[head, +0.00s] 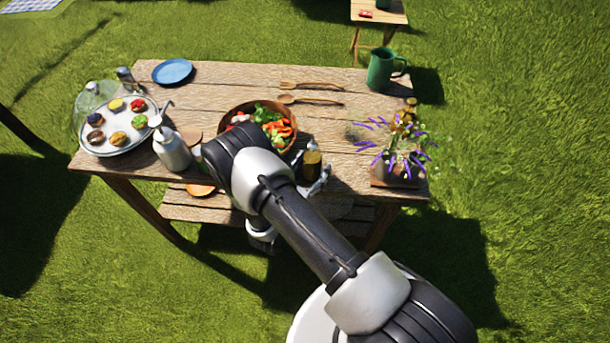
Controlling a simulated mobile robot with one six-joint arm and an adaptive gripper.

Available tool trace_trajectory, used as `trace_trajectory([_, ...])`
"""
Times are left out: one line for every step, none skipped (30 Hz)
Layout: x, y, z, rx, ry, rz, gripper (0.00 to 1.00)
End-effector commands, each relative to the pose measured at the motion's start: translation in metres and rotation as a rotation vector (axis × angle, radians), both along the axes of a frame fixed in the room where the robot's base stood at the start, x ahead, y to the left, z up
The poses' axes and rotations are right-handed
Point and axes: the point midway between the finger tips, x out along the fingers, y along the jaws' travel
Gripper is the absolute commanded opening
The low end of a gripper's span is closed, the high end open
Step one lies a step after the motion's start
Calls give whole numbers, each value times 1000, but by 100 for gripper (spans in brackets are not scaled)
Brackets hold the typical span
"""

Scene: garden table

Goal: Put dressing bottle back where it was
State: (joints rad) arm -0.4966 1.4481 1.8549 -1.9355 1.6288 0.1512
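The dressing bottle (312,158), small with dark amber contents, looks upright near the front edge of the wooden table, just right of the salad bowl (240,108). My gripper (318,183) is at the bottle's lower front, partly covering it. My arm hides much of the gripper, and I cannot tell whether its fingers are closed on the bottle or only beside it. The bottle's base is hidden, so I cannot tell whether it touches the table. My arm also covers the front left of the bowl.
A tray of small cakes (118,142) and a pale pump bottle (172,150) stand left. A blue plate (172,71), wooden fork (312,85), wooden spoon (310,100) and green mug (381,68) lie behind. A lavender planter (397,172) stands right. Bare tabletop (345,175) lies between planter and bottle.

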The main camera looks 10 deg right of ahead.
Motion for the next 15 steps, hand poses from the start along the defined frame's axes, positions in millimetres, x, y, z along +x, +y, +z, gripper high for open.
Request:
trace_trajectory([-3,4,2,-1,1,3,66])
trace_trajectory([-6,8,2,0,1,6,66])
trace_trajectory([-11,12,2,0,1,6,66])
trace_trajectory([-16,16,2,-1,2,7,66])
trace_trajectory([-21,20,2,-1,2,7,66])
trace_trajectory([-27,26,2,-2,1,9,66])
trace_trajectory([-32,31,2,-1,2,9,66])
trace_trajectory([-38,35,2,-2,1,8,66])
trace_trajectory([-45,41,2,-2,2,8,66])
trace_trajectory([-50,45,2,-2,2,9,66])
trace_trajectory([-55,49,2,-2,1,8,66])
trace_trajectory([-61,54,2,-1,1,7,66])
trace_trajectory([-65,58,2,0,1,8,66])
trace_trajectory([-70,61,2,0,0,6,66])
trace_trajectory([-74,65,2,0,0,6,66])
